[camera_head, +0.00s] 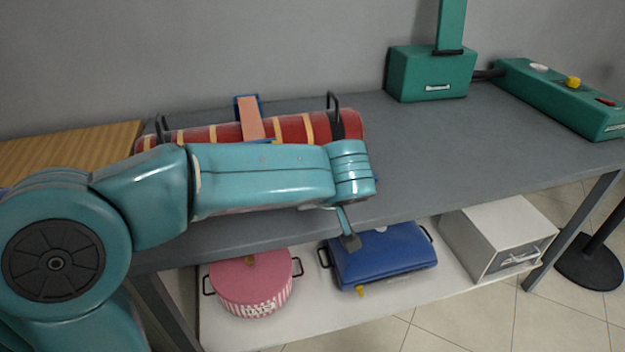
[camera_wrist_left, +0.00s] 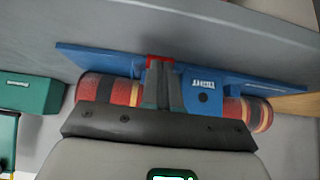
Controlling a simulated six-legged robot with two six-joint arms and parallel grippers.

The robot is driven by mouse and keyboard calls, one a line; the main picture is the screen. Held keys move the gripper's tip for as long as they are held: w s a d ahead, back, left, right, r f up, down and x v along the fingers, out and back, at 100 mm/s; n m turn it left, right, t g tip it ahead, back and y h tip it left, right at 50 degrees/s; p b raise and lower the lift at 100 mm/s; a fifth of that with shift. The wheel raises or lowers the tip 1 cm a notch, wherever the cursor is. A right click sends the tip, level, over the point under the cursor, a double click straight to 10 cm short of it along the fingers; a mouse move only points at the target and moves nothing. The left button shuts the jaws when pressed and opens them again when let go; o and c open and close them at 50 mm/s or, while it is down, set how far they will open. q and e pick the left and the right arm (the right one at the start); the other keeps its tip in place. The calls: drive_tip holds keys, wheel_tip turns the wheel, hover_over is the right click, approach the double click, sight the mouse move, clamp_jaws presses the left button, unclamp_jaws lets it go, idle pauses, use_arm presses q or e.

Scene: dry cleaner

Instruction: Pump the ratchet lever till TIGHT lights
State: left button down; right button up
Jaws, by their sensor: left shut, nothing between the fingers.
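A red roll with yellow bands (camera_head: 205,133) lies on the grey bench, an orange strap (camera_head: 250,119) over it. My left arm hides the ratchet's front in the head view. In the left wrist view the blue ratchet plate (camera_wrist_left: 95,60) lies along the roll (camera_wrist_left: 256,115), with a TIGHT label (camera_wrist_left: 201,83) and a dark round spot (camera_wrist_left: 203,97) that looks unlit. My left gripper (camera_wrist_left: 159,68) is shut and empty, its tips close to a red part (camera_wrist_left: 160,58); I cannot tell if they touch or if this is the lever. My right gripper is out of view.
A green post base (camera_head: 430,78) and a green console (camera_head: 560,95) stand at the bench's right; the bench between them and the roll is clear. A pink pot (camera_head: 252,283), blue case (camera_head: 384,258) and white box (camera_head: 490,240) sit on the shelf below.

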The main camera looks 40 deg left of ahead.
use_arm(q)
drive_tip(key=shift+r, duration=0.7)
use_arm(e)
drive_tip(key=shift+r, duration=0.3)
use_arm(q)
drive_tip(key=shift+p, duration=0.3)
